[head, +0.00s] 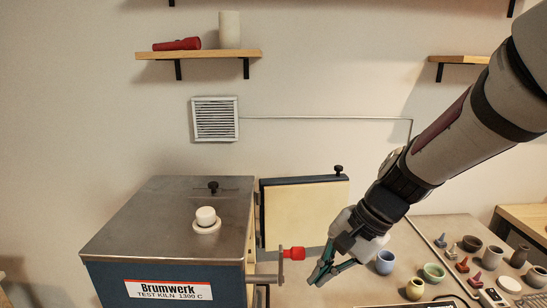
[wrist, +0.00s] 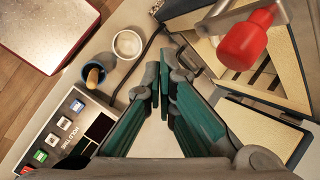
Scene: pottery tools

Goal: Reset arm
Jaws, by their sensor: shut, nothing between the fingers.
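My gripper (head: 324,273) hangs at the end of my arm, to the right of the kiln (head: 175,225) and above the table. Its teal fingers show shut and empty, and they also show in the wrist view (wrist: 165,88). The kiln has a grey metal top and a front label. Its door (head: 305,210) stands open to the right. A red knob (head: 294,253) on a metal arm is just left of my fingers, apart from them. The same red knob shows large at upper right in the wrist view (wrist: 245,42).
Small pots (head: 385,262) and tools stand on the table (head: 440,232) at right. The wrist view shows a control box (wrist: 68,130) with coloured buttons, a white cup (wrist: 127,43) and a blue-grey pot (wrist: 94,75). A wall shelf (head: 200,55) holds a red torch (head: 177,44).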

